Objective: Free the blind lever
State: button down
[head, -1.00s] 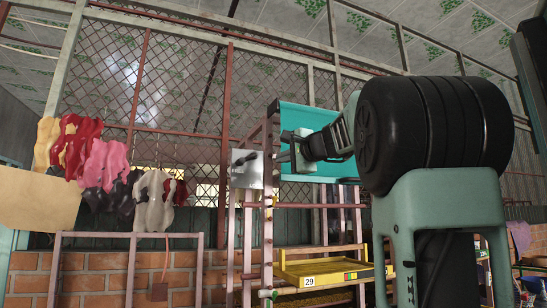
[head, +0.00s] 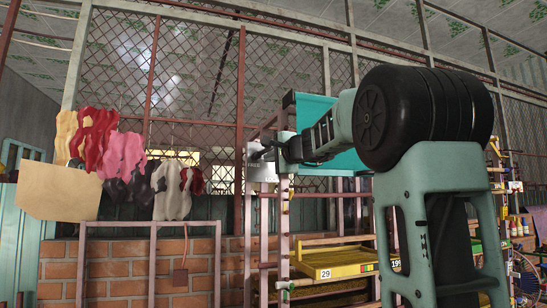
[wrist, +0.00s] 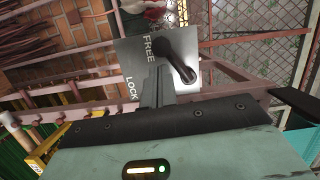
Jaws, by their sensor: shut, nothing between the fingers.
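The blind lever is a black handle (wrist: 178,60) on a light metal plate (wrist: 128,48). The plate carries the words FREE and LOCK. In the wrist view the lever slants down and right from its pivot, to the right of both words. My gripper (wrist: 156,82) is shut and empty, with its dark fingers over the plate's lower part, just left of the lever's free end. I cannot tell whether they touch it. In the head view my gripper (head: 262,152) is at the plate (head: 261,173) and partly hides plate and lever.
A pinkish metal frame (head: 283,225) stands below the plate. A teal panel (head: 312,110) is behind my arm. A yellow tray (head: 335,262) marked 29 sits lower right. Colourful gloves (head: 125,153) hang at left before a mesh wall.

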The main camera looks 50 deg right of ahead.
jog(key=shift+a, duration=0.1)
jog(key=shift+w+a+r+m+b, duration=0.3)
jog(key=shift+a+b, duration=0.25)
jog(key=shift+b, duration=0.5)
